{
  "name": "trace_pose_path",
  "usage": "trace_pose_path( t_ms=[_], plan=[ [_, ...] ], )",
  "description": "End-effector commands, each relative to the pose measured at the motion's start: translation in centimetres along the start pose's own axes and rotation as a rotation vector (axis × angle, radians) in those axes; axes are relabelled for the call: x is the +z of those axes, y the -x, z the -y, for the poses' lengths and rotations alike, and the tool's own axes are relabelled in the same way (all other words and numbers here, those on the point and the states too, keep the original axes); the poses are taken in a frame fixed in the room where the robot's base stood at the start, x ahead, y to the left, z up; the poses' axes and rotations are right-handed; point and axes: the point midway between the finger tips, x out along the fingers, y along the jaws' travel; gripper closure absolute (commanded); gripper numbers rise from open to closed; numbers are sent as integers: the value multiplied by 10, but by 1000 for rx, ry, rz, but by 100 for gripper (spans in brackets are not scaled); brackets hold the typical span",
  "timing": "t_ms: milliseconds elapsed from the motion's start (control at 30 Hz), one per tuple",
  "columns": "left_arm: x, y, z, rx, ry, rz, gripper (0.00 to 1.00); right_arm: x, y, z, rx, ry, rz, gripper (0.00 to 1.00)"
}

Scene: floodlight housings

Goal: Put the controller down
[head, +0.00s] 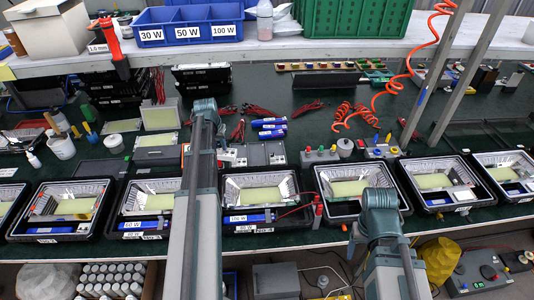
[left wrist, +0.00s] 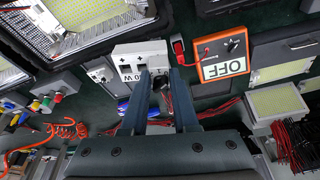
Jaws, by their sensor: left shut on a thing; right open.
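The controller (left wrist: 138,58) is a pale grey box with plus and minus marks and a wattage label partly covered by a finger. In the left wrist view my left gripper (left wrist: 159,80) has its fingertips at the box's right end, around a dark part there. It is shut on the controller. In the head view the left gripper's fingers are hidden by my own arm; a pale box (head: 228,156) shows just right of that arm. My right arm shows at the lower right of the head view, with its gripper's fingers out of sight.
An orange-framed box (left wrist: 222,55) labelled OFF stands close right of the left gripper in the wrist view. Floodlight housings (head: 262,194) line the bench front. Blue drivers (head: 269,124), red leads and a button box (head: 320,156) lie behind. An orange coiled hose (head: 392,85) hangs at right.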

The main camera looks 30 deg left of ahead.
Motion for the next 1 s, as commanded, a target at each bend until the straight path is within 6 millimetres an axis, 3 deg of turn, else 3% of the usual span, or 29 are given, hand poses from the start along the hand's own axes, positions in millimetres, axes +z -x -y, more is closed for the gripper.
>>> trace_pose_path(
  t_ms=[300,500,833,1000],
  plan=[
    [-97,-85,-48,-40,128,6,100,-3,-52,5,0,-1,0,26],
    [-138,-115,-79,-62,201,1,100,-4,-69,7,0,-1,0,26],
    [-146,-123,-89,-69,226,-2,100,-4,-74,7,0,-1,0,26],
    [-140,-140,-89,-69,225,-1,100,-5,-92,9,0,-1,0,26]
  ],
)
